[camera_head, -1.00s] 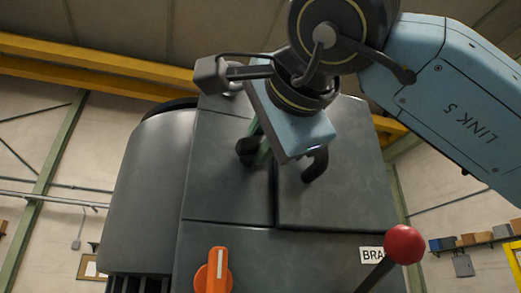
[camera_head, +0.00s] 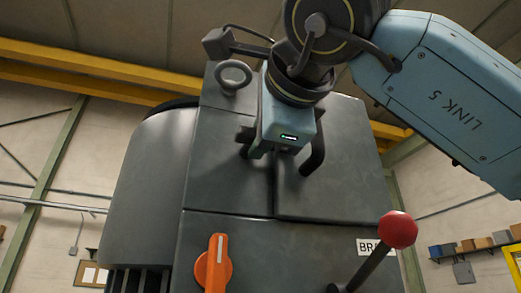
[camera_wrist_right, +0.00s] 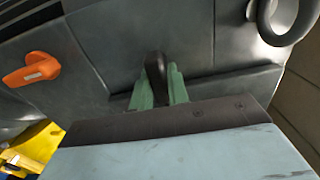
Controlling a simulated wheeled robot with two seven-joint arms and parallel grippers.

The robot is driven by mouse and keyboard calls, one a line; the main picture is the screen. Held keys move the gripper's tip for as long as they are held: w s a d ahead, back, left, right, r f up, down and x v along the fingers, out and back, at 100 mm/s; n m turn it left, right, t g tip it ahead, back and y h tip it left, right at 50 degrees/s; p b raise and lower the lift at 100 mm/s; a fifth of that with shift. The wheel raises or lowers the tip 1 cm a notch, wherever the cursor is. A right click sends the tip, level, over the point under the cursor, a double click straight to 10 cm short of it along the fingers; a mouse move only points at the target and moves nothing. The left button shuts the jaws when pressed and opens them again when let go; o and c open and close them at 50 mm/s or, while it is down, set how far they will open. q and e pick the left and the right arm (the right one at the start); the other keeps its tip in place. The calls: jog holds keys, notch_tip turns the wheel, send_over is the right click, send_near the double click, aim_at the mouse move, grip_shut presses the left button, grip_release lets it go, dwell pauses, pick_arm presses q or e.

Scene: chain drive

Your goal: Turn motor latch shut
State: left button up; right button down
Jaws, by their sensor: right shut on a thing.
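My right gripper (camera_head: 258,150) is up against the front of the dark grey machine housing. In the right wrist view its green fingers (camera_wrist_right: 158,88) are shut on a black rounded handle (camera_wrist_right: 155,68), one finger on each side. This handle looks like the motor latch; it sits by a panel seam. In the head view the gripper body hides most of it, and only dark bits show at its left (camera_head: 243,137). My left gripper is not in view.
An orange turn handle (camera_head: 213,265) is on the lower panel. A red-ball lever (camera_head: 397,229) stands in front of a partly hidden label (camera_head: 370,247).

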jog(key=c, duration=1.4)
grip_release()
jog(key=shift+o, duration=0.2)
jog(key=b+v, duration=0.2)
jog(key=v, duration=1.1)
jog(key=shift+s, duration=0.15)
